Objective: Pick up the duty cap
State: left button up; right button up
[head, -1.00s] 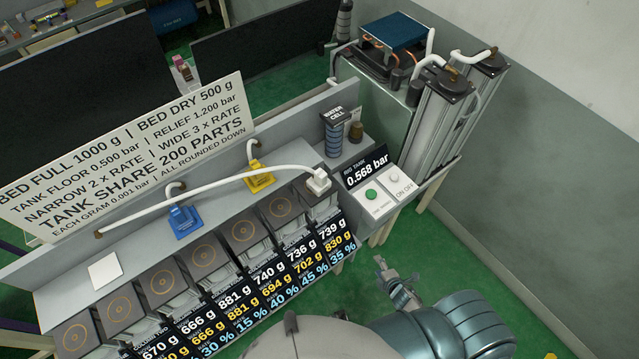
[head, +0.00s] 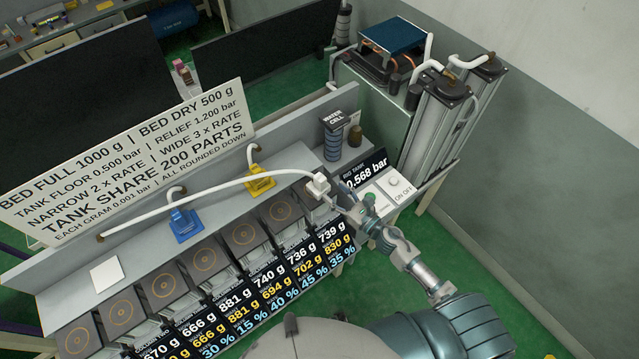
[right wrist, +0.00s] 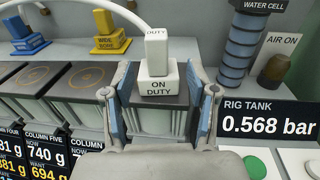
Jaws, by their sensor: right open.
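The duty cap (right wrist: 156,52) is a small white block marked DUTY at the end of a white hose. In the head view the cap (head: 319,180) shows just left of my right gripper (head: 338,192). My right gripper (right wrist: 159,76) is open. In the right wrist view its two fingers stand left and right of the white blocks, with a gap visible on each side. My left gripper is not in view.
A blue cap (head: 184,222) and a yellow wide bore cap (head: 260,179) stand to the left. The white hose (head: 210,188) arches above the columns. A dark banded water cell (head: 332,138) and the rig tank display (right wrist: 267,122) are on the right.

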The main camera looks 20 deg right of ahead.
aim_at(324, 184)
jog(key=shift+x, duration=1.1)
jog(key=p+x, duration=0.1)
jog(key=x, duration=0.4)
jog(key=shift+a+p, duration=0.2)
jog(key=shift+p, duration=0.2)
jog(key=shift+w+a+f, duration=0.1)
jog(key=shift+w+f, duration=0.05)
jog(key=shift+w, duration=0.15)
grip_shut()
